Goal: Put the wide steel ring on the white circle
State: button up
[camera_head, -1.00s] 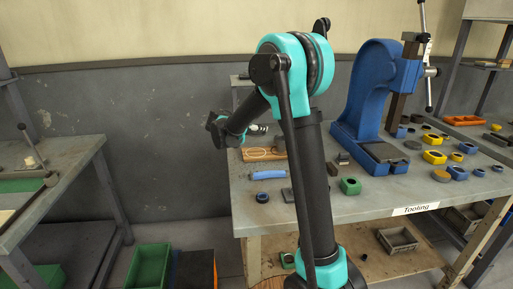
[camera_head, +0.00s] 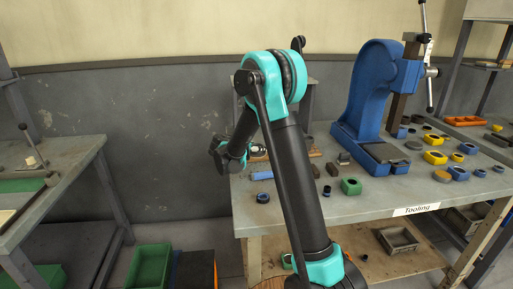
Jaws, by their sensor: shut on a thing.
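My arm reaches over the left end of the workbench (camera_head: 290,209), its wrist low by the bench's left edge. My gripper (camera_head: 258,150) shows only as a small pale and dark bit past my forearm, above the wooden board; the rest is hidden. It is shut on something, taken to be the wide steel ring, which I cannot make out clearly. The wooden board (camera_head: 257,158) is mostly covered by my arm. I cannot pick out the white circle now.
A blue arbor press (camera_head: 366,95) stands at the back of the bench. A blue bar (camera_head: 261,175), a dark ring (camera_head: 263,197) and a green block (camera_head: 351,187) lie near the front left. Several blue and yellow parts lie right of the press. A second table (camera_head: 60,170) stands left, across a gap.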

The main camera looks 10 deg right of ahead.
jog(key=o, duration=1.7)
jog(key=shift+a+r, duration=0.1)
jog(key=v, duration=1.1)
jog(key=shift+s+a+r, duration=0.2)
jog(key=shift+s, duration=0.1)
